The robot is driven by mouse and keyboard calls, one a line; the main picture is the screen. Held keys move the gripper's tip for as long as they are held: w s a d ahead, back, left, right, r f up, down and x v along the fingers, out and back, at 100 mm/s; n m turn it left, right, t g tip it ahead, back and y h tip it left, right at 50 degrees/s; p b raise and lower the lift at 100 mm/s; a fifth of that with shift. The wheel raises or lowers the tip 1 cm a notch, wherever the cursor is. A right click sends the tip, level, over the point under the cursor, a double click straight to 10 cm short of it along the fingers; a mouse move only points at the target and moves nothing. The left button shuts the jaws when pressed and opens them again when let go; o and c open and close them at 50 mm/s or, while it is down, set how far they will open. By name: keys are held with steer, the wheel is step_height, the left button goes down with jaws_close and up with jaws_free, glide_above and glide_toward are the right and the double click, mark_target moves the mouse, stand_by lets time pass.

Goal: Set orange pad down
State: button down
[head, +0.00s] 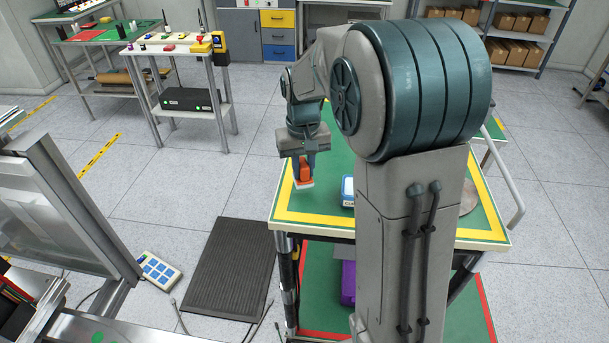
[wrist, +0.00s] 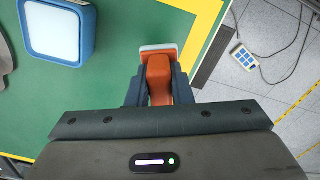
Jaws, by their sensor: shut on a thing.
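The orange pad (head: 305,171) has an orange grip and a pale, flat base. My gripper (head: 303,165) is shut on it, at the left side of the green-topped cart (head: 325,208) with the yellow border. In the wrist view the orange pad (wrist: 158,75) sits between the two fingers of my gripper (wrist: 159,88), its pale base pointing away from the palm. It is over or on the green surface, near the yellow border; I cannot tell whether the base touches.
A blue box with a pale top (wrist: 60,30) stands on the cart, left of the pad in the wrist view. In the head view my arm partly hides the blue box (head: 347,188). Green surface (wrist: 110,50) between box and pad is clear. A dark mat (head: 230,268) lies on the floor.

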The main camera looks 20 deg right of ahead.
mark_target(303, 179)
steer(key=shift+f+p, duration=0.35)
steer(key=shift+f, duration=1.5)
steer(key=shift+f, duration=0.1)
steer(key=shift+f, duration=0.15)
steer(key=c, duration=1.3)
jaws_free()
steer(key=shift+r, duration=0.2)
